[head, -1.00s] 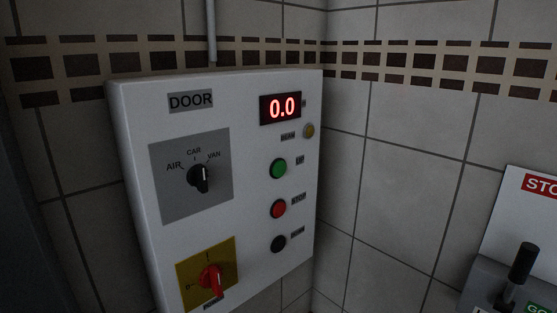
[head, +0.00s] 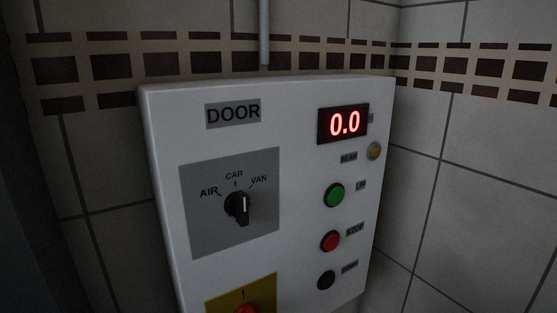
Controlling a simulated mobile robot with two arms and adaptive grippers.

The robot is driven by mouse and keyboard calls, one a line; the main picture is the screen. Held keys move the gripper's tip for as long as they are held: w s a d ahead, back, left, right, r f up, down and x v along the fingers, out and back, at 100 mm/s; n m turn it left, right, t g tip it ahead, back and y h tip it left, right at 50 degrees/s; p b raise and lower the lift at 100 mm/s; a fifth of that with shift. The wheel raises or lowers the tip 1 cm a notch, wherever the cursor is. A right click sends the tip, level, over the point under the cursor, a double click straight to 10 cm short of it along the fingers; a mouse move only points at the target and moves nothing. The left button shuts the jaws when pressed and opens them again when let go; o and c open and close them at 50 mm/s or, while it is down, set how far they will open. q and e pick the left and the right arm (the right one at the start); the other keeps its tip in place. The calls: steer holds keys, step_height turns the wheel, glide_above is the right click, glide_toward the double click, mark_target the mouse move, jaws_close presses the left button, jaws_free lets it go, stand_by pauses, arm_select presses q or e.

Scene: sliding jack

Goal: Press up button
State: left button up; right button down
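The green up button (head: 334,195) is on the right side of a white control box (head: 300,130) labelled DOOR, mounted on the tiled wall. A small UP label is to its right. Below it are a red stop button (head: 330,241) and a dark down button (head: 326,280). A display (head: 343,124) above it reads 0.0 in red. Neither of my grippers is in view, and nothing touches the button.
A black selector knob (head: 238,206) marked AIR, CAR, VAN is on the left of the box. A red switch (head: 246,309) on a yellow plate is cut off at the bottom. A conduit (head: 264,35) runs up from the box.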

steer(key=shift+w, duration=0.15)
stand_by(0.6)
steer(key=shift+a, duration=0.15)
